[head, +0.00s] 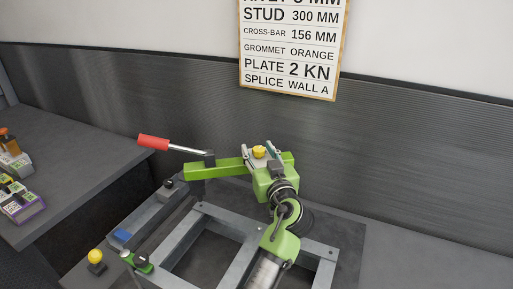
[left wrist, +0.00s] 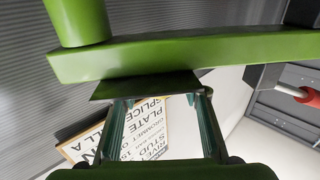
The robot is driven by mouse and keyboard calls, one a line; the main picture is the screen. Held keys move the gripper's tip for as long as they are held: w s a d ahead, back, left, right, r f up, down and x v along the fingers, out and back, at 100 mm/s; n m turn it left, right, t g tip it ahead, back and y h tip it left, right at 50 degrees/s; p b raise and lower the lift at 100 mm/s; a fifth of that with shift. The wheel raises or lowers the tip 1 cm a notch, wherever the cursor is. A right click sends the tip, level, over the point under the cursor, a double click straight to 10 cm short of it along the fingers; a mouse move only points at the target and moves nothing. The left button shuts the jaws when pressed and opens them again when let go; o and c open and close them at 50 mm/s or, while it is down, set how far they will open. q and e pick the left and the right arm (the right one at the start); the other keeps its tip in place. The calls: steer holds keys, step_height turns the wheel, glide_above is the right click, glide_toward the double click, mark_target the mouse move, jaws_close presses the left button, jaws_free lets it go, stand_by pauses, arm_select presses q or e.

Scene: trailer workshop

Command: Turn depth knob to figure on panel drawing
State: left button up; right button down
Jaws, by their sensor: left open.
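A yellow knob (head: 259,152) shows on the green arm of a press-like tool (head: 214,170) in the head view. My left gripper (head: 260,155) is open at this arm, its fingers on either side of the knob in the picture; I cannot tell whether they touch it. In the left wrist view the open fingers (left wrist: 161,100) point at the green bar (left wrist: 190,52), with a dark green plate across their tips. The knob does not show there. A framed board (head: 292,50) on the wall lists figures, including "CROSS-BAR 156 MM" and "PLATE 2 KN"; its top is cut off. My right gripper is not in view.
A red-handled lever (head: 153,142) sticks out left from the tool. A grey metal frame (head: 240,268) lies on the bench below. A yellow ball knob (head: 96,256) stands at lower left. Labelled boxes (head: 22,207) sit on the left table. The bench at right is clear.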

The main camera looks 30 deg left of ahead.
arm_select(q)
steer(key=shift+s+d, duration=0.1)
steer(key=shift+d, duration=0.05)
steer(key=shift+c, duration=0.3)
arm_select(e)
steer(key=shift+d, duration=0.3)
arm_select(q)
steer(key=c, duration=1.1)
steer(key=shift+o, duration=0.2)
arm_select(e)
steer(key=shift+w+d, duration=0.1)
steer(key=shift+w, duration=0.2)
